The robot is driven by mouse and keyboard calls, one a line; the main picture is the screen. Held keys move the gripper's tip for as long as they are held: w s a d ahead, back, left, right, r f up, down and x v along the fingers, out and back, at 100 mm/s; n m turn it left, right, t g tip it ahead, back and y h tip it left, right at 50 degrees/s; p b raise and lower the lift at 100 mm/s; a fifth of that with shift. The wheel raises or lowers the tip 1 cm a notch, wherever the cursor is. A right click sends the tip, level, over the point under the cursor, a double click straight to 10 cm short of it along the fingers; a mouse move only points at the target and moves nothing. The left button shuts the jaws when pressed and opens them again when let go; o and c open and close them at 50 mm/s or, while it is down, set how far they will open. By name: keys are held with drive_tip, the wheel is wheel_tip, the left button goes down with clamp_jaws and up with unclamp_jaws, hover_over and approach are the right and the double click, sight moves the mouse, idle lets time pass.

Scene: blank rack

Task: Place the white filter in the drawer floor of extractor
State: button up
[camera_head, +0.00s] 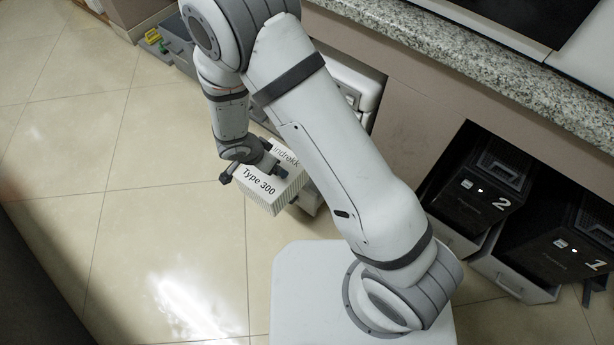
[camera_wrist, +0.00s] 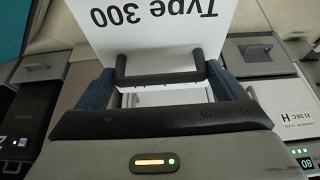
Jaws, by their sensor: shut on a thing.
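The white filter (camera_head: 272,190) is a ribbed block marked "Type 300". My gripper (camera_head: 268,165) is shut on it and holds it above the floor, left of my arm's base. In the wrist view, the filter's white face (camera_wrist: 130,42) fills the top middle, its lettering upside down. Its black handle lies between the blue finger pads of my gripper (camera_wrist: 162,78). A white-grey unit (camera_head: 355,88) under the counter is partly hidden by my arm; I cannot tell whether it is the extractor. No drawer floor shows clearly.
Two black boxes marked 2 (camera_head: 484,193) and 1 (camera_head: 562,240) stand on pulled-out trays at the right. A speckled counter (camera_head: 470,60) runs above them. A grey bin (camera_head: 178,48) is at the top left. The tiled floor on the left is clear.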

drive_tip(key=shift+a, duration=0.1)
drive_tip(key=w+d+p, duration=0.2)
drive_tip(key=w+d, duration=0.9)
drive_tip(key=w, duration=0.3)
wheel_tip(320, 180, down, 18)
drive_tip(key=b, duration=0.5)
drive_tip(key=shift+b, duration=0.3)
drive_tip(key=shift+f+b, duration=0.65)
drive_tip(key=shift+b, duration=0.8)
drive_tip(key=o, duration=1.3)
drive_tip(key=shift+c, duration=0.2)
drive_tip(key=shift+r, duration=0.1)
